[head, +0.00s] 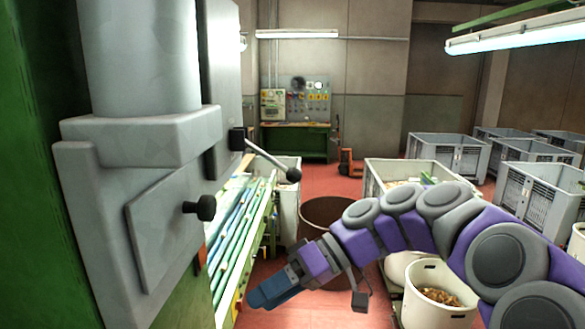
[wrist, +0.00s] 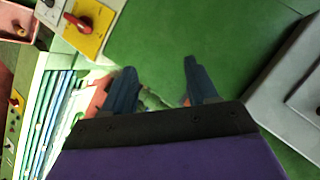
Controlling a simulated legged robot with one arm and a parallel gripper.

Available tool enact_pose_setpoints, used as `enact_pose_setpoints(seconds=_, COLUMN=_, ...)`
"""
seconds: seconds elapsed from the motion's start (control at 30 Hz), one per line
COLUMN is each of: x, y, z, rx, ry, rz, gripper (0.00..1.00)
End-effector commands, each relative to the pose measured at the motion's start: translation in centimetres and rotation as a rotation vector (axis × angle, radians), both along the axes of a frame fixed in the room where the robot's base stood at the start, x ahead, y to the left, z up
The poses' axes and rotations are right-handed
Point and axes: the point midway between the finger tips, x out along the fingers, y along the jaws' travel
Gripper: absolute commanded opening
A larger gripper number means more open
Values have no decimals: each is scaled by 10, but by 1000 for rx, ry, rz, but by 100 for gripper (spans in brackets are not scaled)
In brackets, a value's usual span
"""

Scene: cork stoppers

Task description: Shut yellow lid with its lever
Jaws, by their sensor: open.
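A yellow plate (wrist: 97,17) with a red lever (wrist: 77,22) shows at the top left of the wrist view, beside a green surface. I cannot tell whether it is a lid, or open or shut. I see no yellow lid clearly in the head view. My gripper (head: 262,295) is at the lower middle of the head view, pointing left. In the wrist view my gripper (wrist: 157,75) has its two blue fingers apart with nothing between them. The yellow plate lies beyond the fingers, to the left, and is not touched.
A grey and green machine (head: 120,210) fills the left, with a black knob (head: 200,208) and a ball-ended grey lever (head: 268,158). Green-framed rails (head: 232,245) run beside it. Grey crates (head: 445,155) and a white bucket (head: 425,310) stand right. Red floor (head: 335,185) is partly clear.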

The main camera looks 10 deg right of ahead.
Motion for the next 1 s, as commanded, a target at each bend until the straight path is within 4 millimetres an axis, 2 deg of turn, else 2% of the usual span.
enact_pose_setpoints(seconds=0.03, x=24, y=-21, z=30, rx=76, ry=-64, rz=-17, gripper=58)
enact_pose_setpoints(seconds=0.17, x=67, y=-80, z=80, rx=236, ry=-262, rz=-55, gripper=58)
enact_pose_setpoints(seconds=0.2, x=78, y=-101, z=92, rx=272, ry=-326, rz=-74, gripper=58)
enact_pose_setpoints(seconds=0.3, x=97, y=-151, z=114, rx=334, ry=-476, rz=-119, gripper=58)
enact_pose_setpoints(seconds=0.4, x=106, y=-192, z=127, rx=360, ry=-602, rz=-158, gripper=58)
enact_pose_setpoints(seconds=0.5, x=109, y=-220, z=134, rx=366, ry=-690, rz=-187, gripper=58)
enact_pose_setpoints(seconds=0.6, x=109, y=-234, z=137, rx=365, ry=-742, rz=-201, gripper=58)
enact_pose_setpoints(seconds=0.67, x=110, y=-237, z=137, rx=364, ry=-754, rz=-203, gripper=58)
enact_pose_setpoints(seconds=1.0, x=118, y=-217, z=135, rx=368, ry=-758, rz=-200, gripper=58)
